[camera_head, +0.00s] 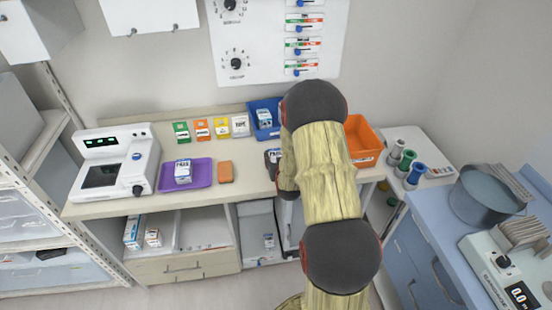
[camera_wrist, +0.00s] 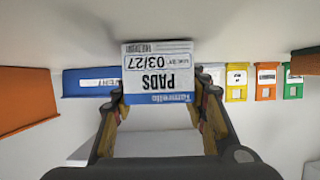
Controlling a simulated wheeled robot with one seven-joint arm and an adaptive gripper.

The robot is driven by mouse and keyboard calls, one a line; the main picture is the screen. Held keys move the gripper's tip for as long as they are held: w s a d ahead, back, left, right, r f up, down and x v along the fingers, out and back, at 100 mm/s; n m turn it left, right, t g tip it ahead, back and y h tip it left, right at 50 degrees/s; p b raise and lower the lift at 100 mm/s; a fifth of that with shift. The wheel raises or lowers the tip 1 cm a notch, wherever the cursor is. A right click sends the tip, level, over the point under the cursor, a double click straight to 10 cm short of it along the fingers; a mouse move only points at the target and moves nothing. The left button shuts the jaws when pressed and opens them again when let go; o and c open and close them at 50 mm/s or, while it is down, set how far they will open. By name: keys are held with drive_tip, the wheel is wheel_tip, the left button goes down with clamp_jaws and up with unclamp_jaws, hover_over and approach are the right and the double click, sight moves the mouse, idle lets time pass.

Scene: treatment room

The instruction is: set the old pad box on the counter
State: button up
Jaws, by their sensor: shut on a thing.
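A white and blue pad box (camera_wrist: 158,70) marked PADS and 03/27 is held between the fingers of my gripper (camera_wrist: 160,92). In the head view, part of the held box (camera_head: 272,156) shows beside my arm, over the right part of the counter (camera_head: 120,207). My arm hides most of my gripper there. I cannot tell whether the box touches the counter. A second pad box (camera_head: 183,171) stands on a purple tray (camera_head: 204,182) on the counter.
A blue bin (camera_head: 257,133) with a box in it and an orange bin (camera_head: 364,138) stand at the back. Several small cartons (camera_head: 202,130) line the wall. An orange block (camera_head: 225,172) lies right of the tray. A white device (camera_head: 115,165) stands left. Bare counter lies along the front.

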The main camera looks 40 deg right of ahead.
drive_tip(key=o, duration=0.7)
drive_tip(key=shift+f, duration=0.2)
drive_tip(key=o, duration=0.5)
drive_tip(key=shift+r, duration=0.15)
